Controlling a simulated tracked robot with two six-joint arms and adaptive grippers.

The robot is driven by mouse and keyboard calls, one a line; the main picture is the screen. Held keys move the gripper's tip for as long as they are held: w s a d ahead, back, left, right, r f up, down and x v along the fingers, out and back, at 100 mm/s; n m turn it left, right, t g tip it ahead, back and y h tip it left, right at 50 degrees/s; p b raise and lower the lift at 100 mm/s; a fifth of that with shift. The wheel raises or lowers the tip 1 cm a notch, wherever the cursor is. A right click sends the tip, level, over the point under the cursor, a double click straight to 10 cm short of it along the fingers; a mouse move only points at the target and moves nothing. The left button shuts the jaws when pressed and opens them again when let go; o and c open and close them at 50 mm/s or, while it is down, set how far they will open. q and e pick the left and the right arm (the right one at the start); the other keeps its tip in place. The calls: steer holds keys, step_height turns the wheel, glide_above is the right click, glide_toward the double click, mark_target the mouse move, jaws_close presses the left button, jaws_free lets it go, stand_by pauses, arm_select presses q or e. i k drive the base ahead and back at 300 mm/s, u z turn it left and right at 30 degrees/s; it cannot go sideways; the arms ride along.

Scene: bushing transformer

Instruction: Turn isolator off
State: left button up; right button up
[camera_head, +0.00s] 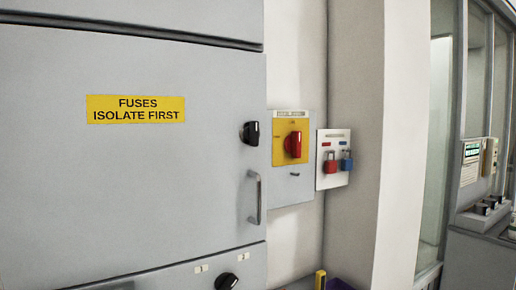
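The isolator (291,158) is a grey box with a yellow plate and a red rotary handle (293,144), on the wall right of the grey cabinet. The red handle looks roughly upright; the lettering around it is too small to read surely. Neither of my grippers is in view.
A large grey cabinet (60,170) fills the left, with a yellow "FUSES ISOLATE FIRST" label (136,109), a black knob (250,133) and a vertical door handle (256,197). A white board (333,138) with red (330,163) and blue (347,161) padlocks hangs right of the isolator.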

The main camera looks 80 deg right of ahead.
mark_target(292, 141)
steer(key=u, duration=0.15)
steer(key=i, duration=0.2)
steer(key=z, duration=2.95)
